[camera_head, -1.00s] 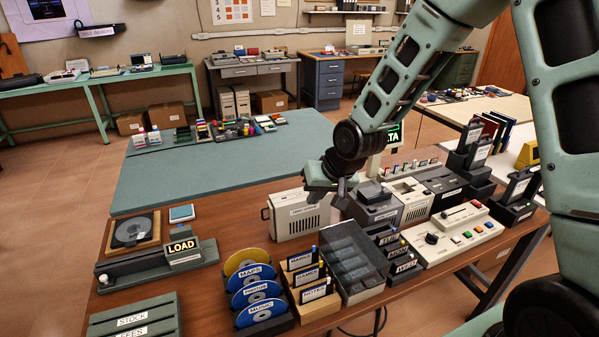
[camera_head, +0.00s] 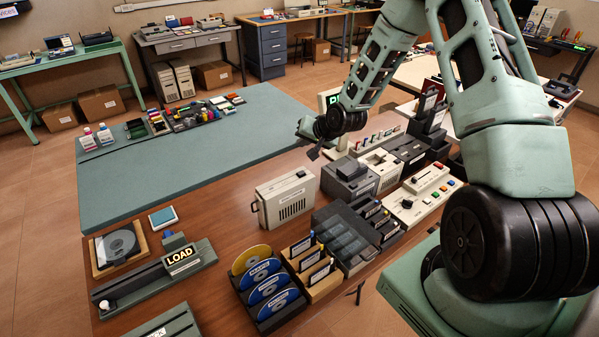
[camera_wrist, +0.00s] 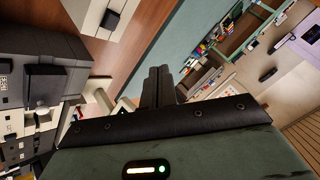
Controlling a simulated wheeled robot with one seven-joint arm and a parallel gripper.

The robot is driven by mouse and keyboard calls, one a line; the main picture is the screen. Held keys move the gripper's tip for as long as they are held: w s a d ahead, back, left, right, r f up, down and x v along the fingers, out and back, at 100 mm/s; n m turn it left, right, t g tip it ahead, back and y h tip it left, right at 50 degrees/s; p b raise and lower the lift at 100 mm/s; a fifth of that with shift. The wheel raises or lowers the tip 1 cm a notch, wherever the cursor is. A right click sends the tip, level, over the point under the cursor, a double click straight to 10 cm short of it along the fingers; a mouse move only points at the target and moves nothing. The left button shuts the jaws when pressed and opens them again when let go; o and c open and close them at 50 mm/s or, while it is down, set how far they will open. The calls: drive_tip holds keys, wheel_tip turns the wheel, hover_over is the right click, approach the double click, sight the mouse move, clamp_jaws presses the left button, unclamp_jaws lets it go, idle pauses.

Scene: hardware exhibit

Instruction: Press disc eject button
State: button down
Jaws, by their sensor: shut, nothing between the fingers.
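My gripper (camera_head: 318,150) is shut and empty, above the brown bench behind the beige box and the dark grey unit. Its closed dark fingers (camera_wrist: 158,86) point away over the bench in the wrist view. The beige labelled box (camera_head: 285,203) stands upright with a side handle. The dark grey unit (camera_head: 349,180) has a raised block on top; a grey machine with a dark block (camera_wrist: 46,83) shows at the left of the wrist view. A disc (camera_head: 117,245) lies in a square holder at the bench's left. I cannot tell which part is the disc eject button.
Blue and gold discs (camera_head: 268,285) stand in a rack at the front. A LOAD unit (camera_head: 182,262), a cartridge rack (camera_head: 318,268) and a control panel with coloured buttons (camera_head: 424,200) crowd the bench. The green mat (camera_head: 190,165) has a large clear area.

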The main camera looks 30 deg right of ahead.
sight(301, 173)
drive_tip(key=shift+f, duration=0.15)
wheel_tip(301, 173, down, 8)
drive_tip(key=b, duration=0.6)
drive_tip(key=shift+f, duration=0.25)
idle(1.5)
drive_tip(key=shift+f+b, duration=0.45)
drive_tip(key=shift+b, duration=0.1)
drive_tip(key=shift+f+b, duration=0.3)
drive_tip(key=shift+f, duration=0.05)
idle(0.5)
drive_tip(key=shift+r, duration=0.15)
drive_tip(key=shift+r+p, duration=0.55)
drive_tip(key=shift+r, duration=0.1)
drive_tip(key=shift+r, duration=0.1)
